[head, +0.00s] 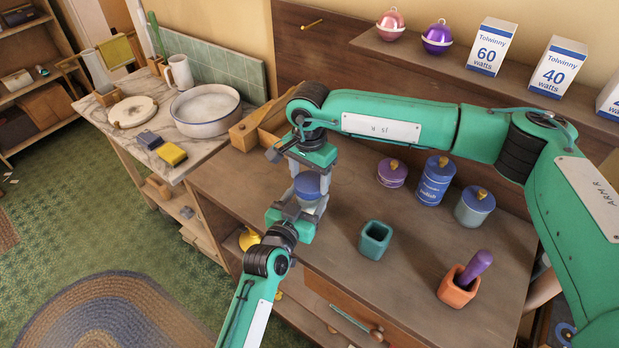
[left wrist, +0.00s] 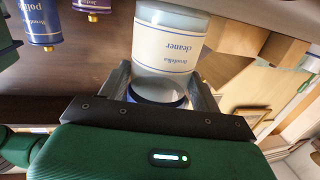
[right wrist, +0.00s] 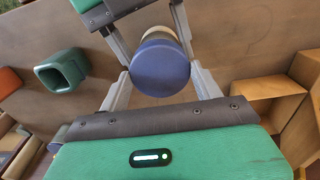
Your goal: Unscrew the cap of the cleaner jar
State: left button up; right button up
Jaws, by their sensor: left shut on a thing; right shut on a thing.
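The cleaner jar (head: 311,207) is a pale pot with a blue cap (head: 307,185). It is held between my two grippers over the left front part of the bench. Its cream label reads "cleaner" upside down in the left wrist view (left wrist: 168,45). My left gripper (head: 300,208) comes from the front and is shut on the jar's body. My right gripper (head: 308,172) comes from behind and is shut on the cap. In the right wrist view the cap (right wrist: 160,68) lies between the fingers and hides most of the jar. I cannot tell whether a gap separates cap and jar.
A purple-lidded jar (head: 392,174), a blue polish jar (head: 434,182) and a grey-blue jar (head: 474,207) stand to the right. A teal cup (head: 375,240) and an orange cup (head: 458,288) stand in front of them. A wooden holder (head: 246,133) is behind left.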

aim_at(309, 181)
jog(key=shift+r, duration=0.35)
jog(key=shift+r, duration=2)
pick_arm(q)
jog(key=o, duration=2)
jog(key=shift+c, duration=0.2)
jog(key=shift+s, duration=0.1)
